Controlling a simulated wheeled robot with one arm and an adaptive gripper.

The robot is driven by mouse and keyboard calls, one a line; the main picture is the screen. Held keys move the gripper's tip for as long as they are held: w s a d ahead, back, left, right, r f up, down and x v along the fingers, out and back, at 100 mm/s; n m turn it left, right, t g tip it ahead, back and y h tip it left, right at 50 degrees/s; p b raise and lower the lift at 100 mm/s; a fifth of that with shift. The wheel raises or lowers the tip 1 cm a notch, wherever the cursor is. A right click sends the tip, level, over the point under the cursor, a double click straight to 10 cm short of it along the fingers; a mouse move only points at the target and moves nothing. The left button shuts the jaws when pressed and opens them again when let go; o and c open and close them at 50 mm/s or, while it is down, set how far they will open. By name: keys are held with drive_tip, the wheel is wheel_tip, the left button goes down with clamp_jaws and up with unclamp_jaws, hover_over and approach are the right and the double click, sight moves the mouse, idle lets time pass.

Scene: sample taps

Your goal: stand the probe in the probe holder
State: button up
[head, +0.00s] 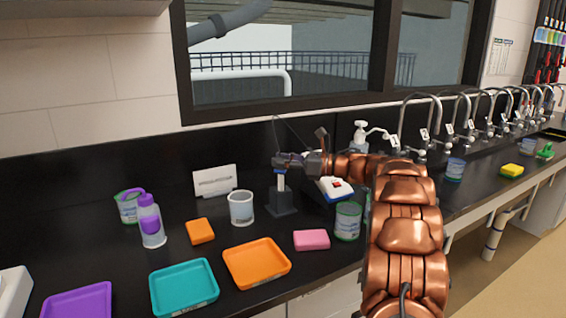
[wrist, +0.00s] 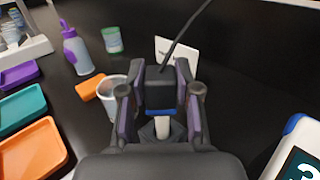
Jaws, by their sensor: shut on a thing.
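The probe has a dark head (wrist: 160,93) with a black cable rising from it. My gripper (wrist: 160,104) is shut on this head, one finger on each side. In the head view my gripper (head: 281,163) reaches in from the right. The probe's pale shaft (head: 280,182) points down, about upright, below the fingers. The dark probe holder (head: 282,207) stands on the counter directly under it. The shaft's lower end meets the holder in the picture; I cannot tell how deep it sits. The wrist view shows only part of the holder behind the shaft.
A white cup (head: 241,208) stands close left of the holder. A white and blue meter (head: 335,189) is at its right. A green-rimmed tub (head: 347,222) and pink sponge (head: 311,240) lie nearer. An orange tray (head: 256,263) is front left. A sign (head: 214,181) stands behind.

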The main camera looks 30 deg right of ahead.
drive_tip(key=shift+f+b, duration=0.8)
drive_tip(key=shift+b, duration=0.3)
drive_tip(key=o, duration=1.1)
drive_tip(key=shift+o, duration=0.2)
drive_tip(key=o, duration=0.6)
drive_tip(key=shift+o, duration=0.2)
drive_tip(key=r+b+v, duration=0.1)
drive_tip(key=b+v, duration=0.3)
drive_tip(key=v, duration=0.2)
idle(0.4)
